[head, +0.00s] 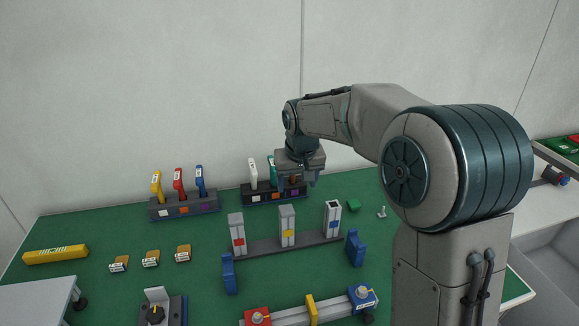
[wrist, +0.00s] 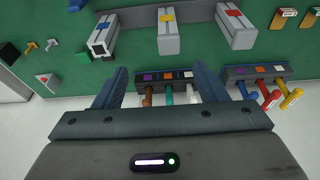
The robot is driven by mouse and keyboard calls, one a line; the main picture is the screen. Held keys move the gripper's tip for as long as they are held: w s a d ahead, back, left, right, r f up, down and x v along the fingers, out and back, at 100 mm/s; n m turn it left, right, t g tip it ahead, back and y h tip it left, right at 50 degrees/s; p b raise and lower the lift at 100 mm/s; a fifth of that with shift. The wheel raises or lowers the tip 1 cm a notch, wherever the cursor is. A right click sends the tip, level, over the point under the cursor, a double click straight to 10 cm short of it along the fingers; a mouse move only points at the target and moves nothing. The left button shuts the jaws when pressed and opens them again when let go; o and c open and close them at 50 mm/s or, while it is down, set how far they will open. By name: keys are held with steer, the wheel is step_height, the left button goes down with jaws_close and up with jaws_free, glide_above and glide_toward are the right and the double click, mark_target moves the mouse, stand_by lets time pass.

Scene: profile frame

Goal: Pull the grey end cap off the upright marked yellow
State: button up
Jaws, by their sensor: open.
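The upright marked yellow (head: 288,232) stands in the middle of a dark rail, between the uprights marked red (head: 238,237) and blue (head: 332,220). In the wrist view, the yellow-marked upright (wrist: 168,25) is at top centre. Its grey end cap (head: 287,210) sits on its top; it also shows in the wrist view (wrist: 169,45). The blue-marked upright's top looks open and hollow. My gripper (head: 300,182) is open and empty, above and behind the uprights, by the rear tool rack. In the wrist view its fingers (wrist: 160,85) are spread, apart from the cap.
Two racks of coloured-handled tools, left (head: 184,207) and right (head: 258,195), stand at the back; the right one is close under my gripper. A green block (head: 353,205) lies right of the uprights. Blue brackets (head: 229,273) stand in front of the rail.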

mark_target(286, 209)
steer(key=p+x, duration=0.1)
steer(key=x, duration=0.4)
steer(key=w+a+x, duration=0.1)
steer(key=x, duration=0.3)
steer(key=a+p+x, duration=0.1)
steer(key=x, duration=0.4)
steer(key=shift+w+a+p, duration=0.1)
steer(key=shift+w+p, duration=0.25)
steer(key=shift+w, duration=0.1)
steer(key=c, duration=1)
